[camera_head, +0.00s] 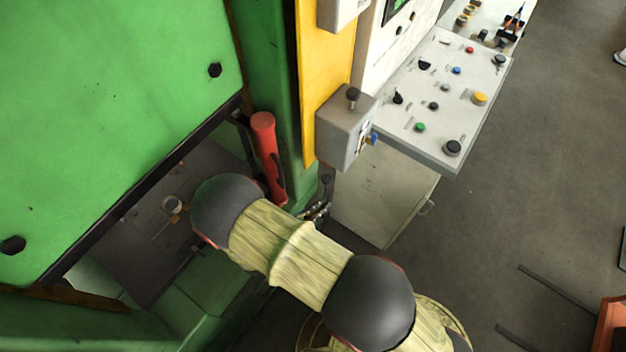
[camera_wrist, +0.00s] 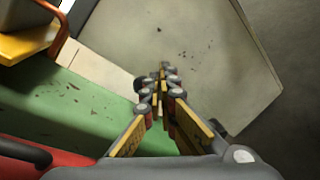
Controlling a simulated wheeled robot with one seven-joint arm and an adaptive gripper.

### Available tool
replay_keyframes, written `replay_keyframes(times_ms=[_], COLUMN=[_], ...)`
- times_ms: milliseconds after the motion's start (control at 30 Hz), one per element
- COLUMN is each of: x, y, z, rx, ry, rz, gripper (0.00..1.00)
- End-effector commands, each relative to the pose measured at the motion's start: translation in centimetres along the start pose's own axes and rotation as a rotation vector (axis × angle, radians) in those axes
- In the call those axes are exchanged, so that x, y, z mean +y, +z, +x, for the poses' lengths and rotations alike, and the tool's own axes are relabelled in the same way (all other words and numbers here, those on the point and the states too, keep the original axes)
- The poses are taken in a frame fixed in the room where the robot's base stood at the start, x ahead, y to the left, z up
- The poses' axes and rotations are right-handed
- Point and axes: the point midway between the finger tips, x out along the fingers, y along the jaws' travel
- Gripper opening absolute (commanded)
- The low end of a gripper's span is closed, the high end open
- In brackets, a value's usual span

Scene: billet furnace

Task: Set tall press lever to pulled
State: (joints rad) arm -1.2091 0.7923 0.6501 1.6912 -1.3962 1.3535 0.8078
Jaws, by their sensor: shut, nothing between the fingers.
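The green press (camera_head: 110,90) fills the left of the head view. A red cylinder (camera_head: 267,150) stands upright against its frame, and a grey box (camera_head: 342,135) with a short black-knobbed stick (camera_head: 352,95) is fixed to the yellow post. I cannot tell for sure which of these is the tall press lever. My gripper (camera_wrist: 163,88) is shut and empty in the wrist view, its fingertips in front of a pale panel. A red part with a black piece (camera_wrist: 25,155) shows at the lower left of the wrist view.
A sloping control console (camera_head: 440,100) with several buttons and knobs stands right of the yellow post (camera_head: 325,60). A pale cabinet (camera_head: 380,195) is below it. A green ledge (camera_wrist: 75,115) lies left of my fingers in the wrist view. The grey floor (camera_head: 540,180) at right is mostly clear.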

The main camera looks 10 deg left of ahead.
Motion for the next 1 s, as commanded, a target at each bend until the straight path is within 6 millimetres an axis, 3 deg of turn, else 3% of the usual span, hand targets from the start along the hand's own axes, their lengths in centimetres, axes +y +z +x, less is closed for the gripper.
replay_keyframes(times_ms=[100, 300, 733, 1000], x=[0.9, 1.8, 2.0, 2.9], y=[-4.2, -7.2, -7.3, -7.9], z=[-0.8, -1.9, -1.4, 2.5], rx=[0.091, 0.176, 0.179, 0.176], ry=[0.162, 0.272, 0.275, 0.272], rz=[0.064, 0.131, 0.135, 0.136], gripper=[0.00, 0.00, 0.00, 0.00])
